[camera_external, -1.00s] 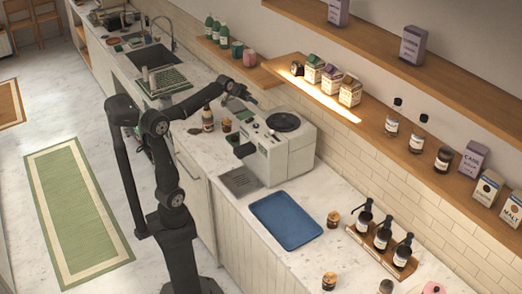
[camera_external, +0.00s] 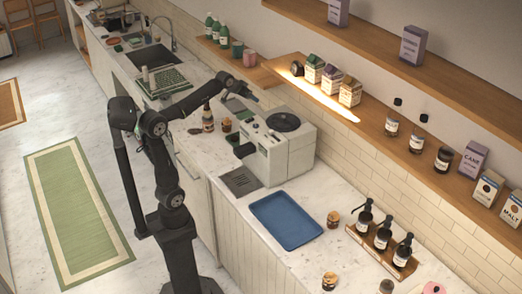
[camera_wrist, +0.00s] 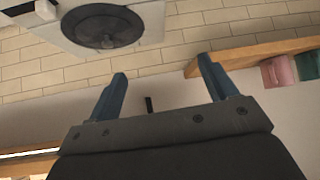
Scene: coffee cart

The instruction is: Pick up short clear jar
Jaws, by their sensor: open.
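No jar is clearly marked as the short clear one. Small jars with brownish lids stand on the counter: one jar right of the blue tray (camera_external: 333,219), one at the front edge (camera_external: 329,281), and one beside the grinder-like machine (camera_external: 226,126). Another jar (camera_external: 386,287) is cut off at the bottom edge. My gripper (camera_external: 254,97) is raised above the counter, behind the white machine and apart from these jars. In the wrist view my gripper (camera_wrist: 162,70) is open, with nothing between its blue-grey fingers. No jar shows there.
The white machine (camera_external: 291,156) with a dark round top stands close to my gripper. A blue tray (camera_external: 286,220) lies on the counter. Pump bottles (camera_external: 383,237) stand at right. Wall shelves (camera_external: 370,122) hold cartons and bottles. Pink (camera_wrist: 277,70) and green cups sit on a shelf.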

